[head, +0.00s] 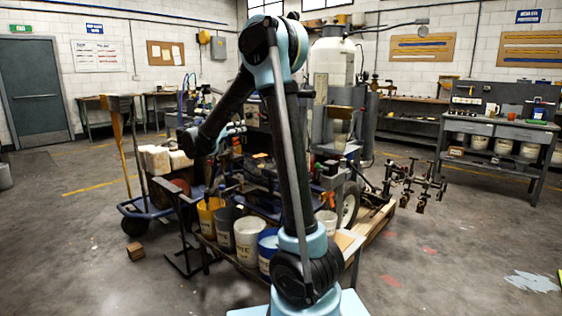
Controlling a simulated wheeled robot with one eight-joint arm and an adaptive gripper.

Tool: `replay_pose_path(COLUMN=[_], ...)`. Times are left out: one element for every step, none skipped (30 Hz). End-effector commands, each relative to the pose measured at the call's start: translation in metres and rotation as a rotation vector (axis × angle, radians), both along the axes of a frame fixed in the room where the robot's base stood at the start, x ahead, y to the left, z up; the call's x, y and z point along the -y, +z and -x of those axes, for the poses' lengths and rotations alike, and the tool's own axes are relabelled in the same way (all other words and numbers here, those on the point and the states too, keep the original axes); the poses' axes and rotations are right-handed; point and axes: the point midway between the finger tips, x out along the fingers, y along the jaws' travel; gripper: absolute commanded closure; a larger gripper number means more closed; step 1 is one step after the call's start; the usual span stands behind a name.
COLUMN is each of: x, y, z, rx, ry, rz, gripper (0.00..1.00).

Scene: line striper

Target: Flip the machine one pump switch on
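My arm rises through the middle of the head view, bends at the top and reaches down to the left. My gripper (232,130) is small and dark at the end of the arm, in front of the cluttered machinery. I cannot tell whether its fingers are open or shut, or whether it touches anything. A line striping machine (255,112) stands behind the arm, with a boxy dark panel partly covered by the arm. Its pump switch is too small or hidden to make out.
A low bench with yellow, white and blue buckets (248,240) stands close in front. A hand cart (140,208) is at left, with a wooden block (136,251) on the floor. A workbench (500,130) stands at right. Floor at front left and right is open.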

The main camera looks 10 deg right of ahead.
Motion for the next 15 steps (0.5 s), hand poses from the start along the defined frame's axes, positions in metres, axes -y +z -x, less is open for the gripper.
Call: replay_pose_path(x=[-0.006,-0.009,-0.013,-0.014,-0.007,-0.001,0.003,0.006,0.012,0.015,0.019,0.024,0.028,0.032,0.037], y=[0.000,0.000,0.000,0.000,0.000,-0.002,-0.002,-0.003,-0.005,-0.005,-0.007,-0.008,-0.009,-0.010,-0.012], z=[0.004,0.007,0.011,0.014,0.016,0.018,0.020,0.022,0.025,0.027,0.029,0.033,0.035,0.038,0.041], rx=[0.000,0.000,0.000,0.000,0.004,0.008,0.012,0.015,0.020,0.023,0.028,0.033,0.037,0.042,0.048], ry=[0.003,0.003,0.003,0.001,-0.006,-0.012,-0.015,-0.019,-0.025,-0.029,-0.034,-0.039,-0.044,-0.050,-0.057], rz=[0.000,0.000,0.000,-0.003,-0.021,-0.044,-0.059,-0.074,-0.098,-0.114,-0.132,-0.155,-0.171,-0.189,-0.213], gripper=[0.66,0.66,0.66,0.66,0.66,0.66,0.66,0.66,0.66,0.66,0.66,0.66,0.66,0.66,0.66])
